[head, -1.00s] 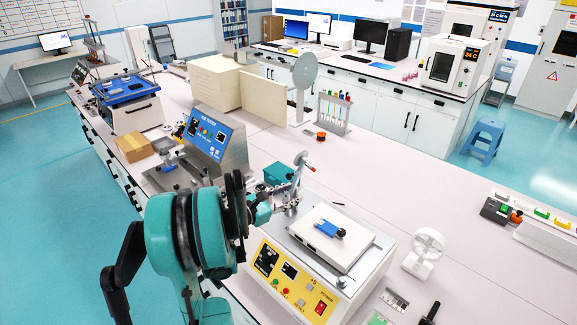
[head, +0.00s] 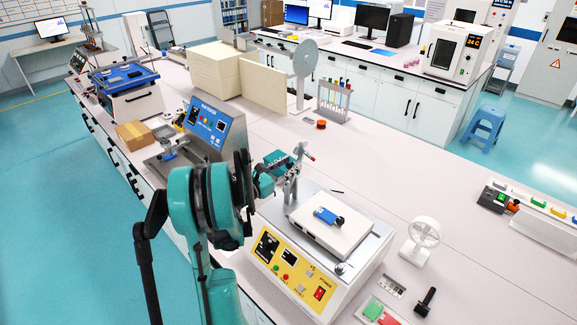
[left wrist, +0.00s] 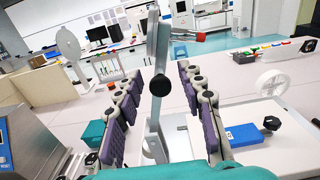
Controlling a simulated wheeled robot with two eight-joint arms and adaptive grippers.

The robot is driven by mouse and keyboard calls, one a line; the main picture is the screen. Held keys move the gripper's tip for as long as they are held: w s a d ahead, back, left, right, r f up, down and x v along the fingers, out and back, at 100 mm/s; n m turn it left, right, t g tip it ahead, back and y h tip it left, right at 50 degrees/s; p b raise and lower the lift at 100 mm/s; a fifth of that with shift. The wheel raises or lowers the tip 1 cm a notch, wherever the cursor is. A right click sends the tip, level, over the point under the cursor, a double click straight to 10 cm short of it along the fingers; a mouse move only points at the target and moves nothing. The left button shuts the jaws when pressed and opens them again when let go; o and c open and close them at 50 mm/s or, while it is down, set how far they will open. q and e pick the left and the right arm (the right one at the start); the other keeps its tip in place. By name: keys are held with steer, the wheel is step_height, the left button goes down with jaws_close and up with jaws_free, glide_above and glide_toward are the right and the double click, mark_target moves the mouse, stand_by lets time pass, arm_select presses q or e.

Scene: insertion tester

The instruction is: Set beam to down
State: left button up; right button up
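The insertion tester (head: 318,270) is a white box with a yellow front panel and a silver top plate. A grey metal upright (head: 292,182) stands at the left of that plate. The beam, a thin arm with a red tip (head: 312,156), is at the upright's top. In the left wrist view the upright (left wrist: 156,125) with a black knob (left wrist: 160,85) stands between the fingers, and the red tip (left wrist: 200,37) is above the right finger. My left gripper (left wrist: 158,92) is open with purple pads; contact cannot be told. My right gripper is not in view.
A blue block with a black knob (head: 328,217) lies on the white platform (head: 325,238) of the tester. A small white fan-shaped stand (head: 423,238) is to the right. A blue-panelled machine (head: 215,125) stands behind my left arm.

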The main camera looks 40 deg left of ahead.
arm_select(q)
jaws_close()
steer(key=shift+d+f+m+b, duration=1.6)
steer(key=shift+f+m+b, duration=0.65)
steer(key=shift+b, duration=0.5)
steer(key=shift+d+f+m+b, duration=1.6)
steer(key=shift+f+m+b, duration=0.5)
steer(key=shift+m+b, duration=0.55)
steer(key=shift+d+f+m+b, duration=1.6)
steer(key=shift+f+m+b, duration=0.6)
steer(key=shift+b, duration=0.65)
